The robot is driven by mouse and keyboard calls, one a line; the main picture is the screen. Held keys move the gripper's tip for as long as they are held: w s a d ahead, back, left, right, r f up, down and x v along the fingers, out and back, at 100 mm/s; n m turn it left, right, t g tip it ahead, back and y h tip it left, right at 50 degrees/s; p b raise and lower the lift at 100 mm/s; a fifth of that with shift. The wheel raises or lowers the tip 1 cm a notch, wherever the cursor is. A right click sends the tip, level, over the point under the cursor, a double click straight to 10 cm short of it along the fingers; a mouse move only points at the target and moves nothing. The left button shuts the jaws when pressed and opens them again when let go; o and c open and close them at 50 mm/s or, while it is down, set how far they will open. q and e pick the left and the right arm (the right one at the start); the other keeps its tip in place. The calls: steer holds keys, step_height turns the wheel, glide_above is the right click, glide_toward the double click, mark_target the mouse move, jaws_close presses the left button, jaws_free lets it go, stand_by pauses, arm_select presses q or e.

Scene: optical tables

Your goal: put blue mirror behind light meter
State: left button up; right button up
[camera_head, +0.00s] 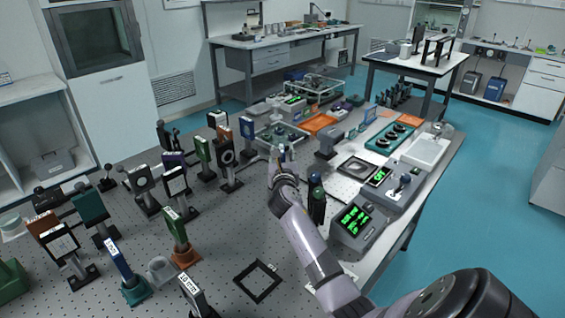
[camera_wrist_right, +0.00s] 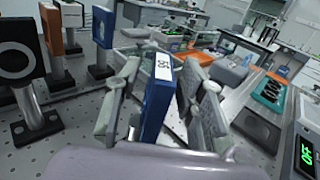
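In the right wrist view a blue plate-like mirror (camera_wrist_right: 152,108) with a white numbered label on its edge stands upright between the fingers of my right gripper (camera_wrist_right: 163,80). The fingers are spread, with a gap visible on each side of it. In the head view my right gripper (camera_head: 281,152) is low over the middle of the table, and it largely hides this mirror. Several boxes with green displays are in view; the one at the right front (camera_head: 355,220) may be the light meter, but I cannot tell. My left gripper is not in view.
Another blue plate (camera_head: 246,128) stands left of my right gripper; it also shows in the wrist view (camera_wrist_right: 103,27). Black-framed optics (camera_head: 228,157) crowd the left. A flat black frame (camera_head: 257,281) lies in front.

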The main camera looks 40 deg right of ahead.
steer(key=v, duration=1.2)
